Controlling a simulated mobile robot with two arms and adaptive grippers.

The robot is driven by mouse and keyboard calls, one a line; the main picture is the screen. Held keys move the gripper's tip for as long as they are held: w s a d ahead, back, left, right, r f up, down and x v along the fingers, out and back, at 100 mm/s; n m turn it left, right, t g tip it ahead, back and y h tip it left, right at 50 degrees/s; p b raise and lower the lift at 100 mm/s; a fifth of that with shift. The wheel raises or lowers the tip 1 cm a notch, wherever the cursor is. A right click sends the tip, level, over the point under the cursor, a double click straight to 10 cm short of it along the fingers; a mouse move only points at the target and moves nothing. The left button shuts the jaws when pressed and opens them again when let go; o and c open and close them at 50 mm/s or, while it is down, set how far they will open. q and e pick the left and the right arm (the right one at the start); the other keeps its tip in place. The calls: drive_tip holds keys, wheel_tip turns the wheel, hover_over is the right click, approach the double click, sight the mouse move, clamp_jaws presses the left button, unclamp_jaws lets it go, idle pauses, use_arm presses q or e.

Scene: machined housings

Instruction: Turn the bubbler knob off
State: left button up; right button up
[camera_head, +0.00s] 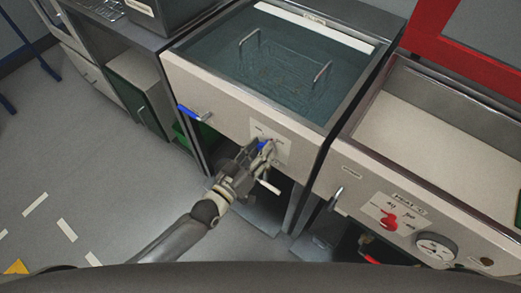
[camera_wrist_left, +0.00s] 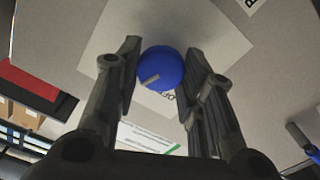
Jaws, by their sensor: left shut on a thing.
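The blue bubbler knob (camera_wrist_left: 161,66) sits on the pale front panel of the water tank, with a white mark toward its lower left in the left wrist view. In the head view only a little of the knob (camera_head: 262,146) shows between my fingers. My left gripper (camera_head: 266,149) is at the panel, its fingers on either side of the knob and shut on it. The white label (camera_wrist_left: 143,137) around the knob is partly hidden, and its wording cannot be read fully. My right gripper is out of view.
The tank (camera_head: 180,65) holds water and a wire basket (camera_head: 282,70). A blue-handled lever (camera_head: 193,113) is on its front at the left. Open floor lies at the left.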

use_arm(q)
drive_tip(key=n+b, duration=0.1)
drive_tip(key=n, duration=0.3)
drive_tip(key=n+b, duration=0.1)
drive_tip(key=n, duration=0.3)
drive_tip(key=n+b, duration=0.1)
drive_tip(key=n, duration=0.3)
drive_tip(key=shift+a+f+n+b, duration=0.1)
drive_tip(key=shift+f+n+b, duration=0.15)
drive_tip(key=shift+n+b, duration=0.15)
idle(0.3)
drive_tip(key=o, duration=1)
drive_tip(key=v, duration=1.2)
